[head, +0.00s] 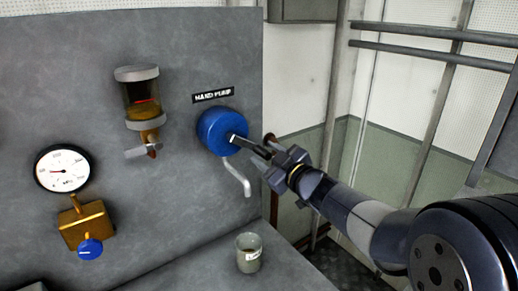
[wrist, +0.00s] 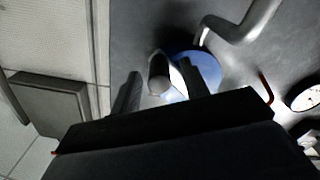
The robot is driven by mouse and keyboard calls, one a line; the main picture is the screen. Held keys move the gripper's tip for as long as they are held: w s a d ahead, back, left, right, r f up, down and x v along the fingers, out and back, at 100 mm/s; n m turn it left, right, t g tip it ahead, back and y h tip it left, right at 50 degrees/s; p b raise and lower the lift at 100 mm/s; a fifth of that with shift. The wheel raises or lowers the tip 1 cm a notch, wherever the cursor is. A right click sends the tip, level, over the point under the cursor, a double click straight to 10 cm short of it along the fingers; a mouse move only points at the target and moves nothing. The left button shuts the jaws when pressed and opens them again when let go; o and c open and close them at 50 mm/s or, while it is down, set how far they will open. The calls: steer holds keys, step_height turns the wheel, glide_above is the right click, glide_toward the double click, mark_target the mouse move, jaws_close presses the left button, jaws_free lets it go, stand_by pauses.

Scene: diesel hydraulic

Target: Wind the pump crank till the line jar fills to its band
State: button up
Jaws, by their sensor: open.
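The blue hand pump (head: 213,131) stands out from the grey panel under a HAND PUMP label. My gripper (head: 256,147) is in front of it, with its jaws open. Whether a finger touches the handle I cannot tell. The line jar (head: 140,92), a glass cylinder with metal caps, is mounted left of the pump. A red band (head: 147,101) crosses it; the liquid level is unclear.
A bent metal pipe (head: 238,178) hangs below the pump. A grey cup (head: 249,254) stands on the ledge beneath. A pressure gauge (head: 62,169) and a brass valve with a blue knob (head: 90,249) are at the left. Wall rails (head: 430,45) run at the right.

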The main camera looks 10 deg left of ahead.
mark_target(256, 149)
steer(key=shift+x, duration=1.85)
steer(key=shift+c, duration=0.3)
jaws_close()
